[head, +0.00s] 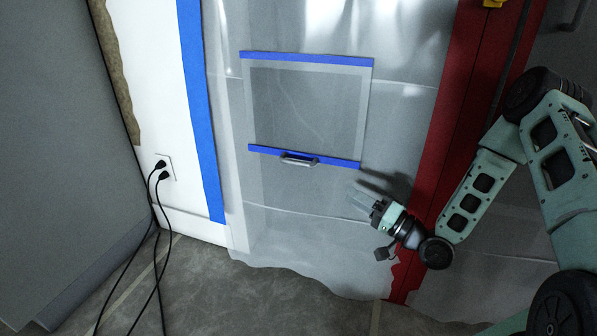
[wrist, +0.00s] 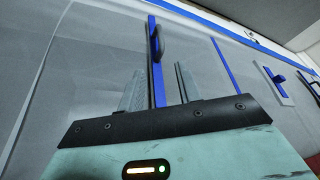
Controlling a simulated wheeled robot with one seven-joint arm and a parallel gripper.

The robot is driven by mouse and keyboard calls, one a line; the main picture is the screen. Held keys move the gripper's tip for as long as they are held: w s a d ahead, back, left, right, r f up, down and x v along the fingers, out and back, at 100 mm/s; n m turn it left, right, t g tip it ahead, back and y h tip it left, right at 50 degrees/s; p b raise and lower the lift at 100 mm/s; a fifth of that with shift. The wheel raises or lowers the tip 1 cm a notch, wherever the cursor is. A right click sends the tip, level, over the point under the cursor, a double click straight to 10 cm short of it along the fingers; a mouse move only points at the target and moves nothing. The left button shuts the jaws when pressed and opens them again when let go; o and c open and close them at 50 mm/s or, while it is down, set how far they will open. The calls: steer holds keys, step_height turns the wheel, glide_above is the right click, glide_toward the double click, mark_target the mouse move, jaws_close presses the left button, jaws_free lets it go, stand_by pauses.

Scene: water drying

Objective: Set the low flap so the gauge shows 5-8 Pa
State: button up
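The low flap (head: 305,110) is a clear, greyish rectangle in the plastic sheet, with blue tape along its top. A blue bar (head: 335,162) with a grey handle (head: 299,160) runs along its bottom edge. The flap looks flat against the sheet. My gripper (head: 358,196) is below and right of the bar's right end, apart from the handle. In the wrist view, my gripper (wrist: 158,68) is open and empty, with the blue bar (wrist: 152,28) and dark handle (wrist: 157,45) showing between and beyond its fingers. No gauge reading can be made out.
The plastic sheet (head: 300,220) hangs between blue wall tape (head: 200,110) and a red door frame (head: 445,130). Cords hang from a wall outlet (head: 165,167) at left. A pale panel with a blue handle (wrist: 275,79) shows in the wrist view.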

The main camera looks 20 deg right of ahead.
mark_target(300, 163)
steer(key=b+x, duration=0.4)
steer(key=x, duration=1.3)
steer(key=shift+w+a, duration=0.1)
jaws_close()
